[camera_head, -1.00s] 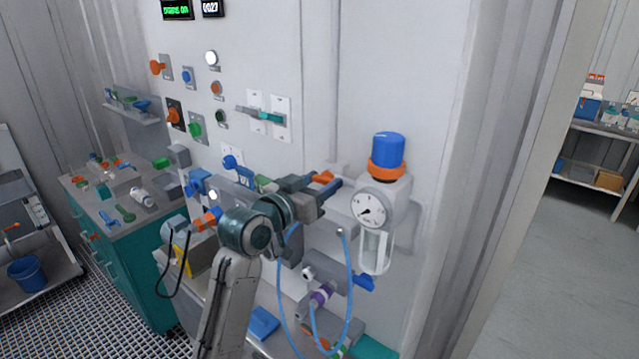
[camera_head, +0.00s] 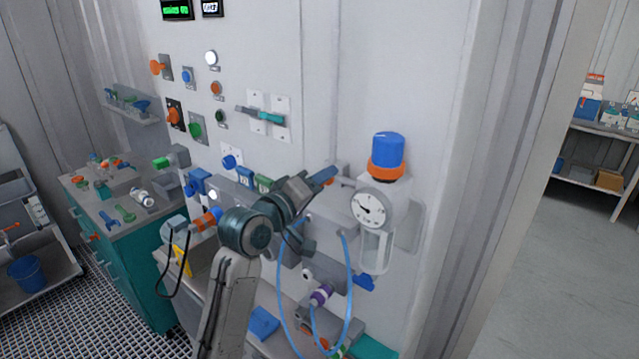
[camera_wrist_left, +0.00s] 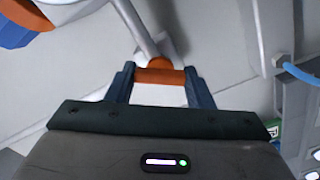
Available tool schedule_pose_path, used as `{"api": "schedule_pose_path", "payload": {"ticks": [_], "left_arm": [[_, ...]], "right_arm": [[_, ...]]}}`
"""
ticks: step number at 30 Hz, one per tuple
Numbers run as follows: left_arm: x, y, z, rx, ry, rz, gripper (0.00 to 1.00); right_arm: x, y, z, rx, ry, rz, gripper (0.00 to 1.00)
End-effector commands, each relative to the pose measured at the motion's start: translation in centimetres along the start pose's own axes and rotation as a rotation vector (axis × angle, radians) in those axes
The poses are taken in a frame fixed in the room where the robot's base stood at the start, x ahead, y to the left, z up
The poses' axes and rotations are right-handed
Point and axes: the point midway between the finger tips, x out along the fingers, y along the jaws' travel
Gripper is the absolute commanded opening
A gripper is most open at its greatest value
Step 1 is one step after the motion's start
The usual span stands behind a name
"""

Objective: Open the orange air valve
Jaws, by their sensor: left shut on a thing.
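The orange valve handle (camera_wrist_left: 160,76) sits between the two blue-grey fingers of my left gripper (camera_wrist_left: 161,88) in the left wrist view. The gripper is shut on it. A grey stem runs from the handle up to a pale fitting on the wall. In the head view my left gripper (camera_head: 322,176) is beside the regulator, and only a small bit of orange shows by its fingers. The rest of the handle is hidden there. My right gripper is in neither view.
Right of my gripper is a regulator with a blue knob (camera_head: 388,149), an orange ring and a round gauge (camera_head: 370,210). Blue tubing (camera_head: 350,290) loops below. A teal-green lever (camera_head: 262,115) is on the wall above. A cluttered teal cabinet (camera_head: 120,250) stands left.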

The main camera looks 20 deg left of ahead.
Motion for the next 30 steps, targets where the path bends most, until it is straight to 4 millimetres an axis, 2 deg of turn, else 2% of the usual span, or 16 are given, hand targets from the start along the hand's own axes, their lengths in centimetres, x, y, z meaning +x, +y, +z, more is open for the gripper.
{"api": "schedule_pose_path", "payload": {"ticks": [6, 15, 30], "left_arm": [[0.0, -0.01, 0.0, -0.18, 0.0, 0.0, 0.24], [0.0, -0.02, 0.0, -0.352, 0.0, 0.0, 0.24], [0.0, -0.03, 0.01, -0.428, 0.0, 0.0, 0.24]], "right_arm": [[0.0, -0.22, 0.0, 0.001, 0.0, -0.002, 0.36], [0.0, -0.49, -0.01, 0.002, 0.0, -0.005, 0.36], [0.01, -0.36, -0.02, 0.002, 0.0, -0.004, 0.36]]}}
